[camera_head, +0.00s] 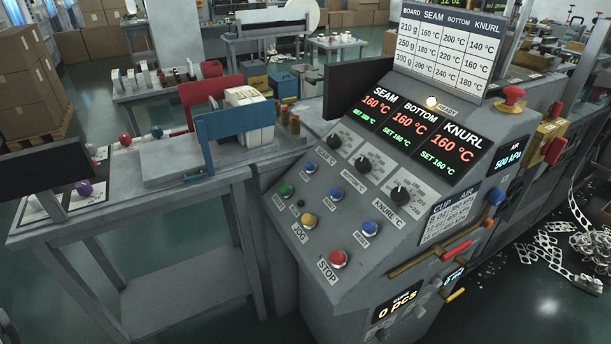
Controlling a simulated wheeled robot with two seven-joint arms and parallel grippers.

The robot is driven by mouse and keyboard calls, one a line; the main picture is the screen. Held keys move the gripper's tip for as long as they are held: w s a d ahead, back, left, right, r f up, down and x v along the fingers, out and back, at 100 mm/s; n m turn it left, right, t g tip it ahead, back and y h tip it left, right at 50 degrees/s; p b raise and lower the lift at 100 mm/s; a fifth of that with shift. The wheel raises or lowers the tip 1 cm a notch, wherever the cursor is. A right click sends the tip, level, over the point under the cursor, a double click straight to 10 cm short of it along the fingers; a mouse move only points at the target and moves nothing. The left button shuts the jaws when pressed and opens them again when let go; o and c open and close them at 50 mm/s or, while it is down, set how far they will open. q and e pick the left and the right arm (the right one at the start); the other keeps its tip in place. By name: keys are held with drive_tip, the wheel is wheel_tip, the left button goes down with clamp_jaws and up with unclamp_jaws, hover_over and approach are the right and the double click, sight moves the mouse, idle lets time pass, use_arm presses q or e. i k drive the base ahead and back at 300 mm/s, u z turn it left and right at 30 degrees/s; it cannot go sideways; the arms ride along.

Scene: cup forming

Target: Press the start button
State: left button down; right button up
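A sloped grey control panel (275,215) stands in the middle of the head view. A green button (286,190) sits at its left side; its label is too small to read. A red button (338,259) labelled STOP is at the lower edge. Blue buttons sit above (309,167) and to the right (370,228). The READY lamp (432,101) glows. The SEAM, BOTTOM and KNURL displays (420,126) each read 160 °C, set 160 °C. Neither gripper is in view.
Three black knobs, one being the KNURL knob (400,195), rise from the panel. A red mushroom button (510,97) stands at upper right. Handles (440,250) jut from the lower right. A grey table (130,235) with red and blue plates adjoins the left. The counter (398,299) reads 0 pcs.

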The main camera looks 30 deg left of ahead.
sight(284, 189)
drive_tip(key=u, duration=0.45)
drive_tip(key=i, duration=0.85)
drive_tip(key=u, duration=0.65)
